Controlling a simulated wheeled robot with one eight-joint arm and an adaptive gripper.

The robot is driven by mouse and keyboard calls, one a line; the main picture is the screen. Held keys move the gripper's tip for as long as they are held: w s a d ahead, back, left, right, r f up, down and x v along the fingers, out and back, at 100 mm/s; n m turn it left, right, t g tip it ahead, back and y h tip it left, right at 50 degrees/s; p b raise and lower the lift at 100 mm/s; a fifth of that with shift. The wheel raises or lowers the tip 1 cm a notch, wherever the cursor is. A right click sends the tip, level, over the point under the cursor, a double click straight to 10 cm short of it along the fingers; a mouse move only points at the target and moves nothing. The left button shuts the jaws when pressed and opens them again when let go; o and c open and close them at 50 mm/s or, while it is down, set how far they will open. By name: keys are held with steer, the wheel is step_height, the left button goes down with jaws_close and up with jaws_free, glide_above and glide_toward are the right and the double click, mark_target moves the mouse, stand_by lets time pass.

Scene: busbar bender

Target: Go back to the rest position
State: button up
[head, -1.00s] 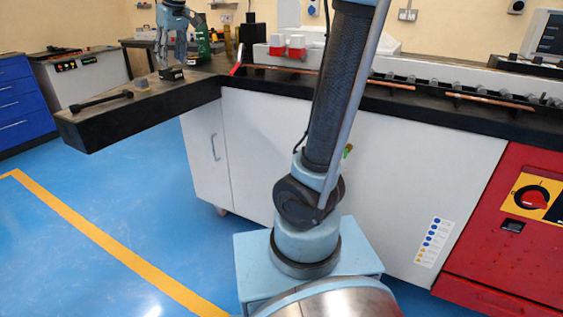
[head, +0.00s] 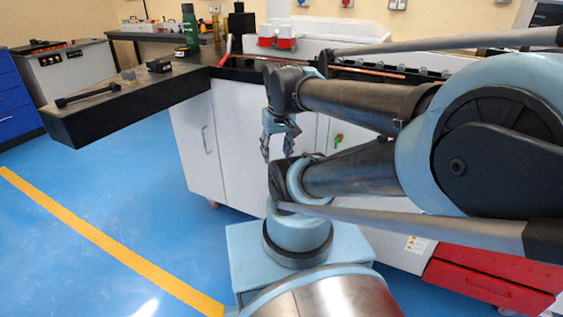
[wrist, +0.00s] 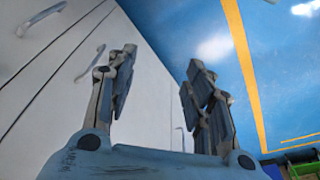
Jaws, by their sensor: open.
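My gripper (head: 277,148) hangs in front of the white cabinet doors, close to my own arm links and below the bench top. Its two fingers also show in the wrist view (wrist: 160,95), spread apart with nothing between them. The wrist view looks past the fingers to the white cabinet and the blue floor. My arm is folded back towards me and fills the right side of the head view, hiding part of the bench and the red cabinet.
A black bench top (head: 130,103) juts out at left with a black-handled tool (head: 87,95) on it. Red-and-white boxes (head: 285,39) and a copper bar (head: 375,71) are behind my arm. A green bottle (head: 190,27) stands at the back. The blue floor (head: 110,190) at left is clear.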

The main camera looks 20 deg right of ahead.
steer(key=s+f, duration=0.1)
steer(key=s+d+f, duration=0.1)
steer(key=f, duration=0.1)
steer(key=shift+s+d+m, duration=0.15)
steer(key=shift+m, duration=0.15)
steer(key=shift+w+f, duration=0.15)
steer(key=shift+w, duration=0.35)
stand_by(0.6)
